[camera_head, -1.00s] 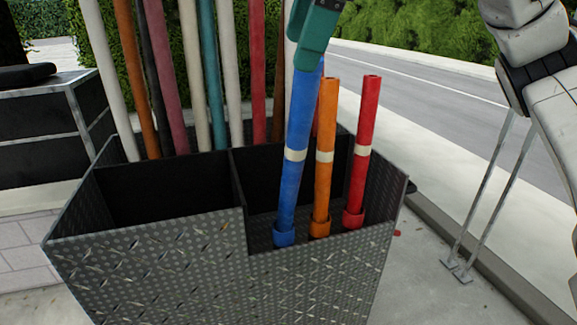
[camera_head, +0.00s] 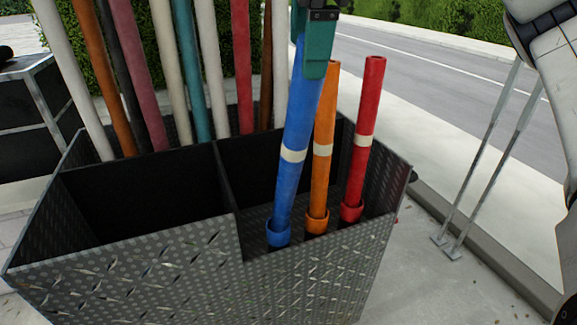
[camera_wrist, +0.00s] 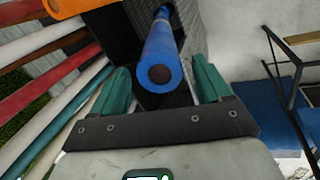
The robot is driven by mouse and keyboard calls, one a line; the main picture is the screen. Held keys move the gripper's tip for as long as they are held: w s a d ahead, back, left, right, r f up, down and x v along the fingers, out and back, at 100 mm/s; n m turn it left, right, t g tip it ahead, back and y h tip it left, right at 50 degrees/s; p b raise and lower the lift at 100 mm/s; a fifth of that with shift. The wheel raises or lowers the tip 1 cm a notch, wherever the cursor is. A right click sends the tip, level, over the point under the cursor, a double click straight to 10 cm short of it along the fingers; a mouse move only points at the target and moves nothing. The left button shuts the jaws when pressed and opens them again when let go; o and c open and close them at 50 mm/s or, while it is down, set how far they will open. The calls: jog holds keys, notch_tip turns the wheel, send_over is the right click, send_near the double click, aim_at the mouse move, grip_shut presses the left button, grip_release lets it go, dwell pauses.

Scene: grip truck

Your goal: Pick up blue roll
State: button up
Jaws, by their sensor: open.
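The blue roll (camera_head: 290,160) stands, slightly tilted, in the front right compartment of the metal bin (camera_head: 120,275). It has a pale band and a blue collar at its base. My gripper (camera_head: 318,62) is at its top, with a green finger in front of it in the head view. In the wrist view, my gripper (camera_wrist: 166,90) has its two green fingers spread apart, with the blue roll's open end (camera_wrist: 160,74) between them. A gap shows on both sides of the roll.
An orange roll (camera_head: 322,150) and a red roll (camera_head: 363,140) stand just right of the blue roll in the same compartment. Several long coloured poles (camera_head: 195,70) stand behind. The bin's left compartment looks empty. Pavement and a road lie to the right.

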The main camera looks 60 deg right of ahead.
aim_at(310, 120)
jog(key=f, duration=0.1)
jog(key=d+f, duration=0.1)
jog(key=f, duration=0.2)
jog(key=shift+d+p, duration=0.3)
jog(key=shift+p, duration=0.1)
jog(key=shift+w+f, duration=0.2)
jog(key=shift+f, duration=0.2)
grip_shut()
